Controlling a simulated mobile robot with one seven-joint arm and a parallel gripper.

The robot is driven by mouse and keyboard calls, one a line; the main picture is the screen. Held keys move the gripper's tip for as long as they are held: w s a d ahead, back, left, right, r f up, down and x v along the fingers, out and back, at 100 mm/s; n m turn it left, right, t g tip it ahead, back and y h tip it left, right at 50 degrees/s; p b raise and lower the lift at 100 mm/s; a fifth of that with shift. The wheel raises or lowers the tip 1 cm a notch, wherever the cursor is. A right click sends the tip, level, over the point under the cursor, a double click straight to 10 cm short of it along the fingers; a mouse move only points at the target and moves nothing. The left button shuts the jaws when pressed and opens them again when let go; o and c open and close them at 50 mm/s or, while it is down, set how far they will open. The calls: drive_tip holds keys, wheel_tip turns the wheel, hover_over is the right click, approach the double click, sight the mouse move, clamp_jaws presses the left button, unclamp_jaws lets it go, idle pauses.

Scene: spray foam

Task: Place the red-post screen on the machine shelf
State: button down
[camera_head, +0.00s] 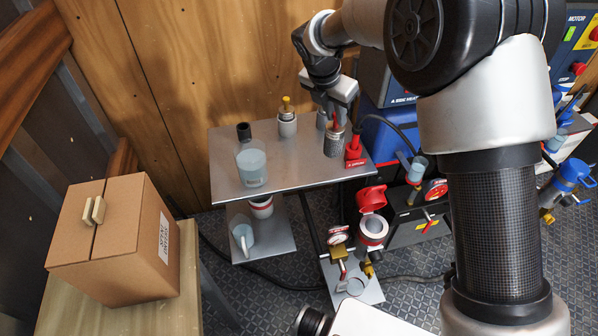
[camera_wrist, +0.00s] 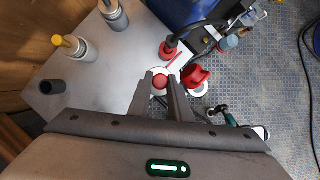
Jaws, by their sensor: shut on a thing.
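The red-post screen (camera_head: 334,142) is a grey mesh cylinder with a red post on top. It is upright near the right end of the grey metal shelf (camera_head: 290,178); I cannot tell whether its base touches the surface. My gripper (camera_head: 337,112) is above it, with its fingers shut on the red post. In the wrist view the post's round red top (camera_wrist: 160,81) sits between my fingertips (camera_wrist: 159,77). The screen's body is mostly hidden there. A similar screen with a yellow post (camera_head: 287,120) stands farther left on the shelf.
A red plug (camera_head: 354,150) with a black cable is close on the right. Another grey cylinder (camera_head: 321,119) stands just behind. A clear beaker (camera_head: 251,168) and a black cylinder (camera_head: 244,132) are at the left. A red-lidded cup (camera_head: 372,228) stands lower, right. The shelf's middle is clear.

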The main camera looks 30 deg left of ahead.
drive_tip(key=s+a+n+y+b, duration=0.1)
drive_tip(key=s+a+n+y, duration=0.15)
drive_tip(key=a+n, duration=0.55)
wheel_tip(320, 180, down, 9)
drive_tip(key=a+m+b, duration=0.1)
drive_tip(key=shift+w+a+f, duration=0.15)
drive_tip(key=shift+w+a, duration=0.1)
drive_tip(key=c, duration=1.6)
unclamp_jaws()
drive_tip(key=v, duration=1.2)
drive_tip(key=shift+w+d, duration=0.1)
